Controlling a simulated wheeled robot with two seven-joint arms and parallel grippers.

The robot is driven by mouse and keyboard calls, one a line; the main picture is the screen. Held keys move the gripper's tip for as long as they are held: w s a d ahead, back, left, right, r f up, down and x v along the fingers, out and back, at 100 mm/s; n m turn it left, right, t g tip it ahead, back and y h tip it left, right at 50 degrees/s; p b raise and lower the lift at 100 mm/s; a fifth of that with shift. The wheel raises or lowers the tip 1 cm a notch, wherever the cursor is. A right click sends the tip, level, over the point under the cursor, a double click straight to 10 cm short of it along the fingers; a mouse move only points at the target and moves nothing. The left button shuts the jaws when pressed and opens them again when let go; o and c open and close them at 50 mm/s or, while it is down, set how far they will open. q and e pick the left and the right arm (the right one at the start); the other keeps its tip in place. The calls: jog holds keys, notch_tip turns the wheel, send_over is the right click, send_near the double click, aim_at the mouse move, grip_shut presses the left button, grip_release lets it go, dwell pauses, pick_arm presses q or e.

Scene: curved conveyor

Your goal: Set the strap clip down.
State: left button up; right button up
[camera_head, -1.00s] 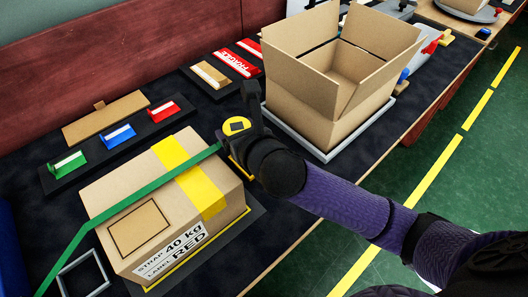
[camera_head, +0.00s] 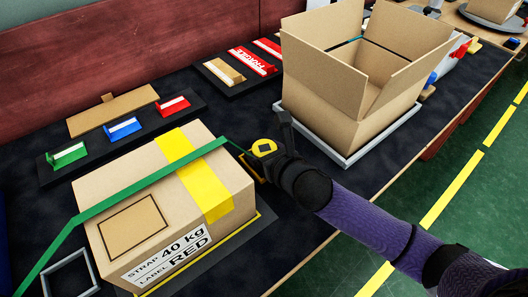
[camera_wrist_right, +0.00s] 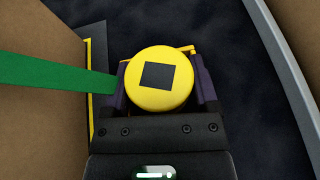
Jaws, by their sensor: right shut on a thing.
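The strap clip (camera_head: 263,148) is a round yellow piece with a dark square on top. My right gripper (camera_wrist_right: 162,82) is shut on it, with one finger on each side in the right wrist view. It is just right of the closed carton (camera_head: 130,190), close above the dark table top; whether it touches cannot be told. The green strap (camera_head: 130,188) runs over the carton to the clip and also shows in the wrist view (camera_wrist_right: 55,75). A yellow outline (camera_head: 250,170) on the table is partly hidden below the clip. My left gripper is out of view.
An open box (camera_head: 330,105) stands on a grey-edged tray (camera_head: 345,160) behind and right of the clip. Green, blue and red labelled pieces (camera_head: 122,128) sit in a rack behind the carton. The dark table front is clear.

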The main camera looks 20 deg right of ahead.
jog(key=o, duration=1.1)
jog(key=shift+f, duration=0.1)
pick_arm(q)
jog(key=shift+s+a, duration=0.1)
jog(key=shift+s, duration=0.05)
pick_arm(e)
jog(key=shift+o, duration=0.5)
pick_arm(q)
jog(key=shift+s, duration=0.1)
pick_arm(e)
jog(key=shift+s+r, duration=0.2)
jog(key=shift+r, duration=0.1)
jog(key=p+v, duration=0.5)
jog(key=v, duration=0.6)
jog(key=shift+s, duration=0.35)
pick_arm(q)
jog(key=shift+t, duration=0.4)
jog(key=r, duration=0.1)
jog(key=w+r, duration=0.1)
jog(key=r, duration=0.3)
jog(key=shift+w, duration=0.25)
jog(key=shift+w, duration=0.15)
